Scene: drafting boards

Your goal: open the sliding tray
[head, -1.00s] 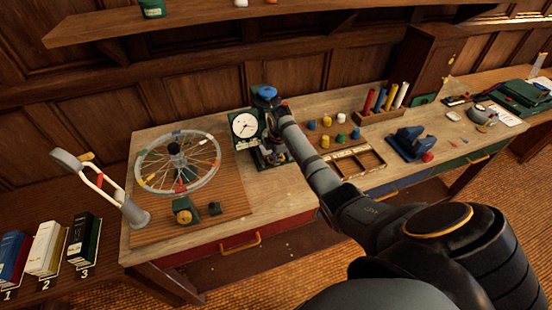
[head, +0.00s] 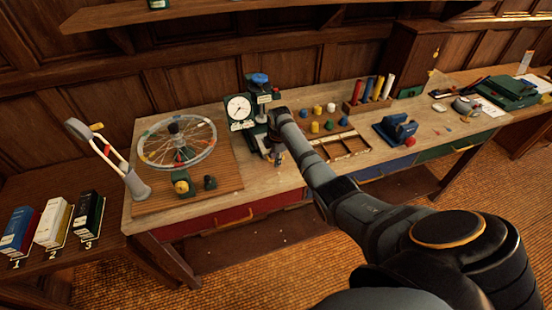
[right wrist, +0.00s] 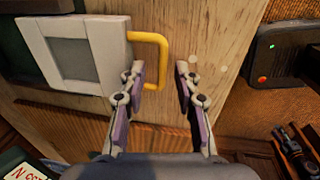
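In the right wrist view, a pale grey-and-white framed tray (right wrist: 72,54) has a yellow U-shaped handle (right wrist: 163,60) on its right side. I take this to be the sliding tray. My right gripper (right wrist: 161,78) is open. Its two fingers stand on either side of the handle's outer bar, with the left fingertip over the handle's loop; I cannot tell whether they touch it. In the head view my right gripper (head: 272,154) is small and dark beside the green dial device (head: 239,110), and the tray is not clear there. My left gripper is not in view.
A spoked wheel (head: 176,142) on a wooden board stands left of the dial device. A divided wooden box (head: 340,146), small coloured pegs and a blue tool (head: 395,130) lie to the right. A dark box with lights (right wrist: 285,50) is right of the gripper.

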